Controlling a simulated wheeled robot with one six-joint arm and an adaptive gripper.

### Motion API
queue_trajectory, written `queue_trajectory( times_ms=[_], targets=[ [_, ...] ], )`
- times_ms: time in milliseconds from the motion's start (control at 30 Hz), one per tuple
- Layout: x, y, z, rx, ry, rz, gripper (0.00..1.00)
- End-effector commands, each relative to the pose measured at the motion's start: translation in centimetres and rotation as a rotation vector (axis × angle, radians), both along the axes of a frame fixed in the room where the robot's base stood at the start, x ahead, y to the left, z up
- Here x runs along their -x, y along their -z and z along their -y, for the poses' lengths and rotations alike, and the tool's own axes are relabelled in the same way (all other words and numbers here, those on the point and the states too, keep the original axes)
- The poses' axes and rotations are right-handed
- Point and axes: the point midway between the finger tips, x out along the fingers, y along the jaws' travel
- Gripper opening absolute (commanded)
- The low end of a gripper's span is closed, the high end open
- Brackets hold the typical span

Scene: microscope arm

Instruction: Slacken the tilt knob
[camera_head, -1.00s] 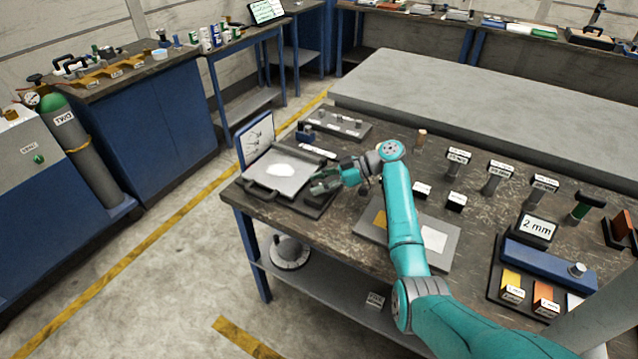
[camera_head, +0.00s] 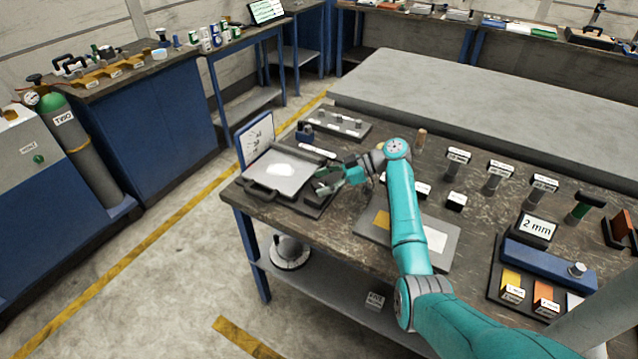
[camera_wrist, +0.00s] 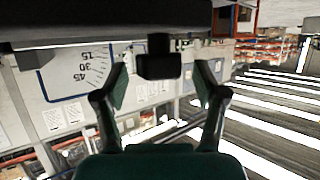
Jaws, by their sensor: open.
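A dark block-shaped knob (camera_wrist: 160,60) shows in the wrist view, below the dark underside of a plate. I take it to be the tilt knob; how tight it is cannot be seen. The tilting fixture has a grey plate (camera_head: 262,180) with a white patch, and an angle dial (camera_head: 256,138) behind it. The dial also shows in the wrist view (camera_wrist: 80,70), marked 15, 30 and 45. My gripper (camera_head: 330,182) is at the right side of the plate. In the wrist view my gripper (camera_wrist: 162,83) is open, its fingers on either side of the knob in the picture; no contact shows.
A dark tray with small parts (camera_head: 338,124) lies behind the fixture. A grey board (camera_head: 440,262) lies under my arm. Labelled posts (camera_head: 457,160) and a blue block (camera_head: 548,264) stand to the right. The floor left of the bench is clear.

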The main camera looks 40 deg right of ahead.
Motion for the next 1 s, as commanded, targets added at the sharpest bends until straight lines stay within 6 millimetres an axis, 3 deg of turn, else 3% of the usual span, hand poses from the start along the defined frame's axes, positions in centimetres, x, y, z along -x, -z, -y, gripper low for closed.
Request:
queue_trajectory(
  times_ms=[500,1000],
  targets=[
    [4.9,-3.6,7.1,0.002,0.002,0.001,0.71],
    [5.7,-4.1,8.1,0.000,0.000,0.000,0.71]
  ],
)
